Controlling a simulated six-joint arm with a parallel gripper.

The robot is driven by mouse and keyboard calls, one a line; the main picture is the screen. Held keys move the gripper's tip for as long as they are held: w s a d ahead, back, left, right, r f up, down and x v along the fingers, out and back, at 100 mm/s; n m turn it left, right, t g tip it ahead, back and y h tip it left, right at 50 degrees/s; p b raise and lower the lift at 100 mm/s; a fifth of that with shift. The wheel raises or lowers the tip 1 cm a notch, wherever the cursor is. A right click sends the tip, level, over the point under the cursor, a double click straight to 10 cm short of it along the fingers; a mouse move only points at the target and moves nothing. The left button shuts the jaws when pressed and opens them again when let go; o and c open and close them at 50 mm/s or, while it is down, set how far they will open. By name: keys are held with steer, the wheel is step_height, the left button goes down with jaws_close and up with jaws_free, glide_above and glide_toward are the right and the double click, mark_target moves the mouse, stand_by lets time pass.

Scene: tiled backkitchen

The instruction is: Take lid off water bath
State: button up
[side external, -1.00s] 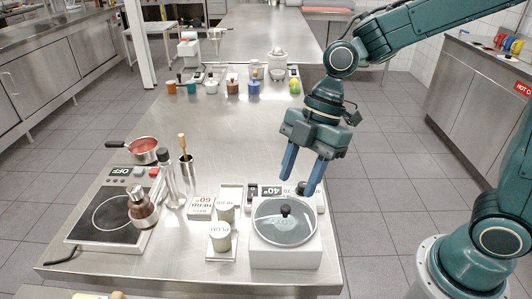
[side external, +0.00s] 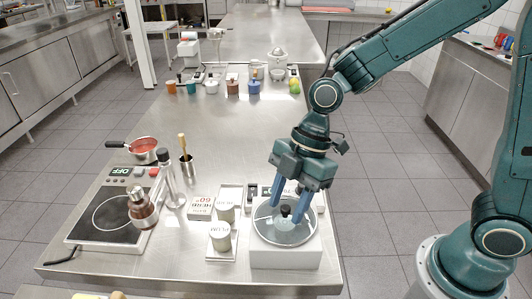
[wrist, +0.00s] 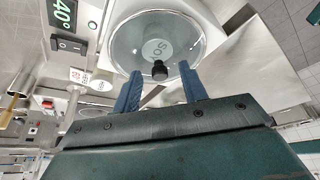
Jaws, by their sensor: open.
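The water bath (side external: 286,254) is a white box at the front right of the steel table. Its round glass lid (side external: 273,231) with a black knob (side external: 285,210) lies on top. In the wrist view the lid (wrist: 125,45) shows with the knob (wrist: 160,70) near its lower rim, and a can marked with letters shows through the glass. My gripper (side external: 289,208) is open over the lid, its blue fingers pointing down on either side of the knob. In the wrist view the gripper (wrist: 160,78) has the knob between its fingertips. I cannot tell whether the fingers touch the lid.
Labelled cans (side external: 220,236) on white stands are just left of the bath. A red-filled pan (side external: 144,148) and several small pots sit farther back. The table's middle is clear.

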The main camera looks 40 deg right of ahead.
mark_target(288, 206)
stand_by(0.4)
jaws_close()
steer(key=shift+r, duration=0.2)
step_height(288, 206, up, 20)
steer(key=shift+f, duration=0.15)
stand_by(0.7)
stand_by(0.5)
